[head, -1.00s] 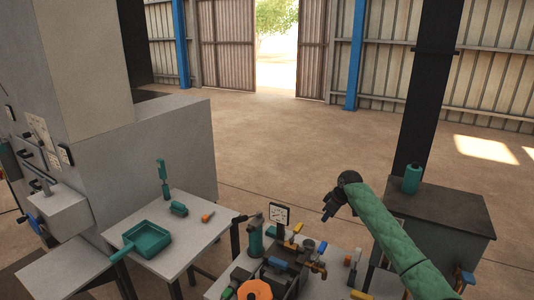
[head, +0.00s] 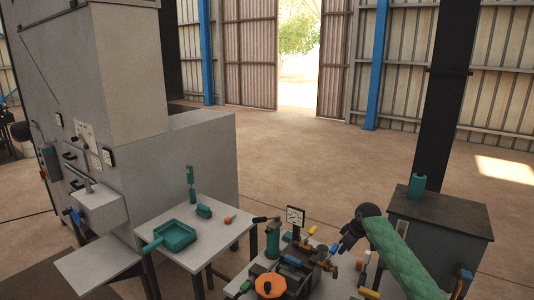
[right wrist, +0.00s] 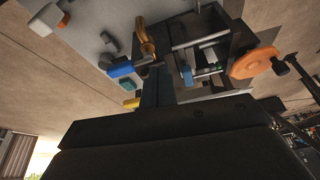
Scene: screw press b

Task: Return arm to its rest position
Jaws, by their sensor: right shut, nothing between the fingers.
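My right arm, in a green sleeve (head: 402,258), comes in from the lower right in the head view. Its dark gripper (head: 343,248) is shut and empty, just above or beside the right side of the screw press (head: 297,272); I cannot tell whether it touches. The press has an orange handwheel (head: 270,286), which also shows in the right wrist view (right wrist: 254,62). The right wrist view looks past the dark gripper body at the press's rods and a brass-coloured fitting (right wrist: 146,36). My left gripper is not in view.
A grey table at left holds a green tray (head: 172,236), a small green block (head: 204,211) and an orange-tipped piece (head: 230,219). A dark cabinet (head: 440,214) with a green bottle (head: 417,185) stands at right. A dark post rises behind it. Open floor lies beyond.

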